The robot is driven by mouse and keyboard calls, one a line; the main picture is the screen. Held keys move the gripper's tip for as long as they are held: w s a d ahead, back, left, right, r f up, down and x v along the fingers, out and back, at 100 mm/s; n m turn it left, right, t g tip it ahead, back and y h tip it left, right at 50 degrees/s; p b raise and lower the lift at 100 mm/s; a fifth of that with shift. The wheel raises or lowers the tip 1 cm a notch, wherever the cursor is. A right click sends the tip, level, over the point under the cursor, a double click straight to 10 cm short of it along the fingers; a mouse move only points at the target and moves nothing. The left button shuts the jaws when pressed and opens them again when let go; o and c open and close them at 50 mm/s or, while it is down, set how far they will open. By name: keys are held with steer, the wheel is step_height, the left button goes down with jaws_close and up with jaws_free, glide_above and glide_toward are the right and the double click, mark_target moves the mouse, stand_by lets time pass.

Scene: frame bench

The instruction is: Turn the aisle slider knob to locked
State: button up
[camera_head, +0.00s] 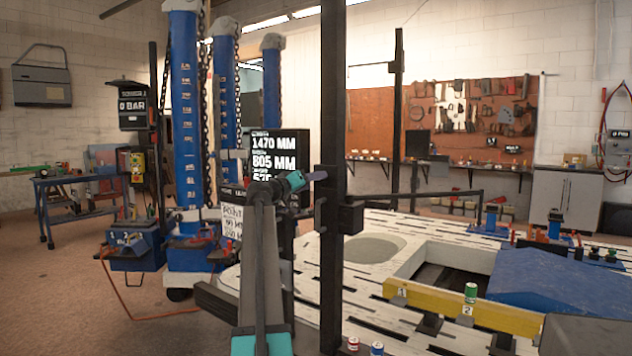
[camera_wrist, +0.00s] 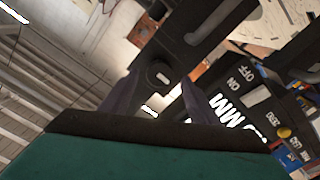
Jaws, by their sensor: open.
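The near black post (camera_head: 331,110) carries a dark slider block (camera_head: 341,213) with a horizontal arm running right. My gripper (camera_head: 316,176), teal with purple fingers, is at this post, just above the block. In the wrist view, my gripper (camera_wrist: 160,88) is open, with its two fingers apart. A black, round-ended knob (camera_wrist: 160,72) with a short white mark shows between and beyond the fingertips. I cannot tell whether they touch it, and no locked or unlocked label is readable. In the head view I cannot separate the knob from the gripper and post.
A pale slotted bench (camera_head: 375,285) with a yellow numbered bar (camera_head: 450,308) and a blue panel (camera_head: 560,280) fills the right. A display (camera_head: 274,150) stands behind my gripper. Blue columns (camera_head: 187,110) with chains stand left. Open floor lies at far left.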

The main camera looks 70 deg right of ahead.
steer(key=v, duration=1)
steer(key=shift+p, duration=0.4)
